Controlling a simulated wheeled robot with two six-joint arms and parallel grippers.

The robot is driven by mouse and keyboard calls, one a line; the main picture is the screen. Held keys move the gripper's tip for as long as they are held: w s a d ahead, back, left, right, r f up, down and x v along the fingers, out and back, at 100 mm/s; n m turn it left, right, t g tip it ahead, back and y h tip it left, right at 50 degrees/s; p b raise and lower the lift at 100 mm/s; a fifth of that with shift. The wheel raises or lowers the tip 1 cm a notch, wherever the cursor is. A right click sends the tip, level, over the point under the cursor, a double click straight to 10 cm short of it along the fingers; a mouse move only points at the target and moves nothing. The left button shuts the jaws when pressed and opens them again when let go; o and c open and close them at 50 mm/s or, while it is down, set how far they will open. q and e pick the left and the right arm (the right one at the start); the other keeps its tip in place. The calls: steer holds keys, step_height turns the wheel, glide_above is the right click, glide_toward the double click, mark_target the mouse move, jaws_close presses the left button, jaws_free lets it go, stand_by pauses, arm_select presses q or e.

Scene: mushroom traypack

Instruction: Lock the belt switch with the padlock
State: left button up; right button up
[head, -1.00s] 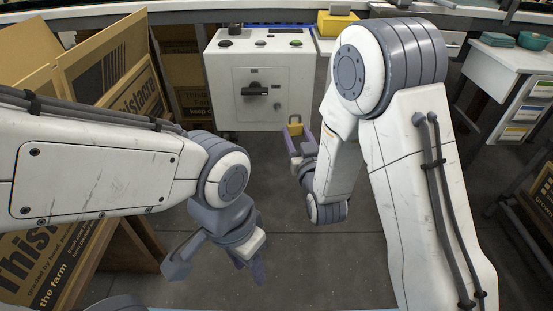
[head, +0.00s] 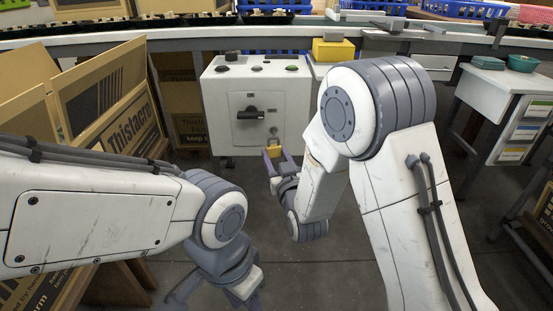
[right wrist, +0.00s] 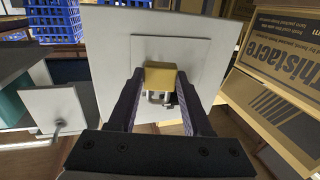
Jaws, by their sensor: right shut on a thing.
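The belt switch (head: 250,113) is a black handle on a dark round plate, lying level on the front of a white cabinet (head: 217,95). My right gripper (head: 272,151) is shut on a brass-yellow padlock (head: 274,148) in front of the cabinet, below and right of the handle. In the right wrist view, the padlock (right wrist: 161,77) sits between the two finger ends, with metal of its shackle below it. The padlock appears apart from the switch. My left gripper (head: 215,297) is low in the head view with its fingers spread and nothing seen between them.
A small round fitting (head: 273,131) sits on the cabinet right of the handle. Buttons line the cabinet top. Cardboard boxes (head: 110,110) stand at the left, a yellow box (head: 333,50) behind, a white side table (head: 500,85) at the right. The floor between is clear.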

steer(key=shift+w+f, duration=0.15)
steer(key=shift+w, duration=2.2)
steer(key=shift+w+f, duration=0.35)
steer(key=shift+w, duration=0.3)
steer(key=o, duration=1.1)
steer(key=shift+s, duration=0.1)
